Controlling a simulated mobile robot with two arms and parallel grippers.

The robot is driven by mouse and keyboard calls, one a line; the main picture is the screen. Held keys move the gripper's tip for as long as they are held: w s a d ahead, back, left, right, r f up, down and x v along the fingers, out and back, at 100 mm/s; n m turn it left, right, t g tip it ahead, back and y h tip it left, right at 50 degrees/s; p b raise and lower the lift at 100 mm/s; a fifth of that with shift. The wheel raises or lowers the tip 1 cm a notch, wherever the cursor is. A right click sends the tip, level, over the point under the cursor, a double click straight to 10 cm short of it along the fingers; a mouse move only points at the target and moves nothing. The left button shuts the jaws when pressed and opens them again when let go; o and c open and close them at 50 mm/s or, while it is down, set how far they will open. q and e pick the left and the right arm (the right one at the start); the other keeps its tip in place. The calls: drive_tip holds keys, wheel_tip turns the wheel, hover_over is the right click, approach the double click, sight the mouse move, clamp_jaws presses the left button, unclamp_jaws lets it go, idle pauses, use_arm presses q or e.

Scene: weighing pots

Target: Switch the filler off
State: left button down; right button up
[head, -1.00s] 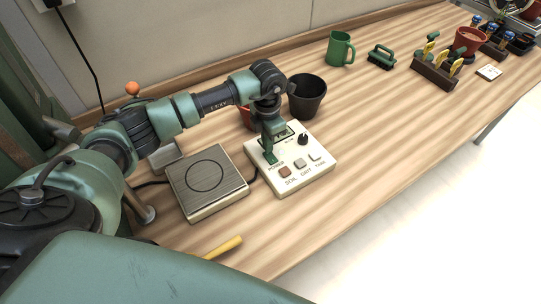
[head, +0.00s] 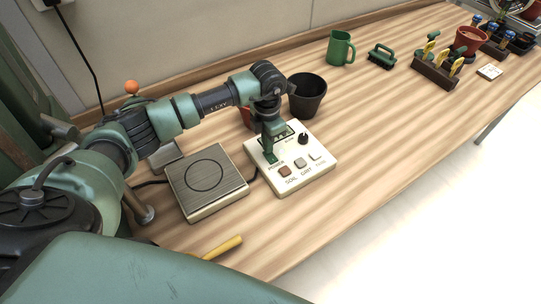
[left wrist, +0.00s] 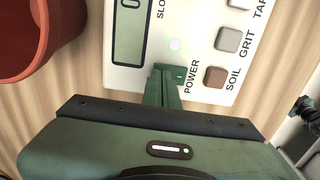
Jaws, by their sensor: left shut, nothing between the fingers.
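The filler's white control panel (head: 318,172) lies on the bench, with a dark knob, a display and brown, grey and white buttons. In the left wrist view, its display (left wrist: 128,35) shows a 0. A small pale light (left wrist: 175,45) glows beside the display, close to the POWER label. My left gripper (head: 271,158) is shut and empty, pointing down at the panel's POWER corner. In the left wrist view its fingertips (left wrist: 165,76) are beside the POWER label and cover the spot there. I cannot tell whether they touch the panel. My right gripper is not in view.
A scale with a square plate (head: 206,180) stands left of the panel. A black pot (head: 306,95) stands behind it, near a reddish pot (left wrist: 30,35) partly hidden by my arm. A yellow-handled tool (head: 223,246) lies in front. The bench right of the panel is clear.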

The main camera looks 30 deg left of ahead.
use_arm(q)
drive_tip(key=shift+f+b, duration=0.4)
drive_tip(key=shift+f, duration=0.1)
drive_tip(key=shift+r, duration=0.1)
drive_tip(key=shift+r+p, duration=2.2)
drive_tip(key=shift+r, duration=1.25)
